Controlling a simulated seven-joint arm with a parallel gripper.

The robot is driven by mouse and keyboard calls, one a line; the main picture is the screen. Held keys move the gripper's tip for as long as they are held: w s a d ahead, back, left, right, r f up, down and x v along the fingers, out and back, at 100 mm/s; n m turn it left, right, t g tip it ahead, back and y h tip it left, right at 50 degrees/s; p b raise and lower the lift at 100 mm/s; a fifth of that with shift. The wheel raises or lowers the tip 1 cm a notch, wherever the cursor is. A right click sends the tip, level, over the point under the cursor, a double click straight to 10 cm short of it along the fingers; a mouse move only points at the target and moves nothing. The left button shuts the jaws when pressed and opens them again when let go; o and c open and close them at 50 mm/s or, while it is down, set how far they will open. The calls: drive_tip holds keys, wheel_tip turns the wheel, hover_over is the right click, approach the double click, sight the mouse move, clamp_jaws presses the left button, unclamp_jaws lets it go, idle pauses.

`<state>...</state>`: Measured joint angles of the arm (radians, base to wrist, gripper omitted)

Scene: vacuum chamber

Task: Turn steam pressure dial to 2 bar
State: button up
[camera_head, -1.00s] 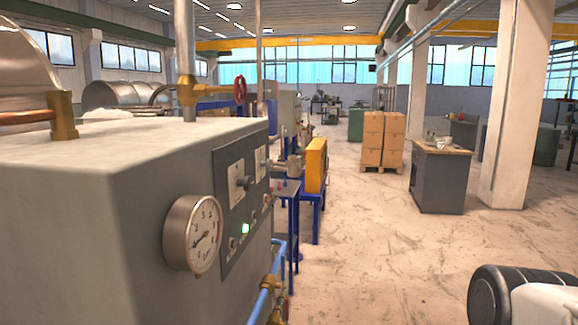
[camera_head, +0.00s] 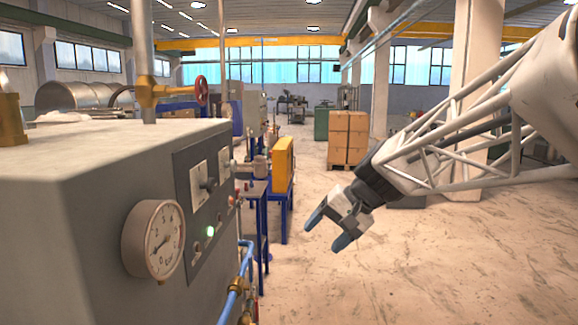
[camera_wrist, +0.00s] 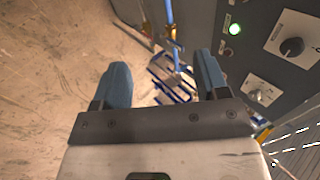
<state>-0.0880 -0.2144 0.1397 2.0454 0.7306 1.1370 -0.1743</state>
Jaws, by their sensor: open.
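The grey cabinet carries a dark control panel (camera_head: 205,210) on its right face. On the panel is a black knob on a white plate (camera_head: 198,190); in the wrist view a black knob (camera_wrist: 291,47) sits on a light plate at the upper right. The plate's lettering is too small to read. A round pressure gauge (camera_head: 162,240) marked in bar is left of the panel; its needle is hard to read. My gripper (camera_head: 330,228) is open and empty, right of the panel and apart from it. Its two blue fingers show in the wrist view (camera_wrist: 162,72).
A lit green lamp (camera_head: 210,231) is on the panel. Blue pipes with brass fittings (camera_head: 236,285) run below it. A yellow box (camera_head: 283,160) stands on a blue frame behind. Stacked cartons (camera_head: 348,137) stand farther back. The floor right of the cabinet is open.

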drive_tip(key=w+a+r+y, duration=0.25)
drive_tip(key=w+a, duration=0.35)
drive_tip(key=w, duration=0.3)
drive_tip(key=w+a+r+y, duration=0.25)
drive_tip(key=w+a, duration=0.25)
drive_tip(key=w, duration=0.4)
drive_tip(key=g+y, duration=0.1)
drive_tip(key=y, duration=0.4)
approach(234, 165)
drive_tip(key=w+a, duration=0.2)
drive_tip(key=a, duration=0.1)
drive_tip(key=shift+s+d+f+n, duration=0.1)
drive_tip(key=shift+f+n, duration=0.2)
drive_tip(key=shift+f, duration=0.15)
drive_tip(key=shift+a, duration=3.9)
drive_tip(key=shift+c, duration=0.3)
drive_tip(key=c, duration=0.9)
drive_tip(key=shift+o, duration=0.2)
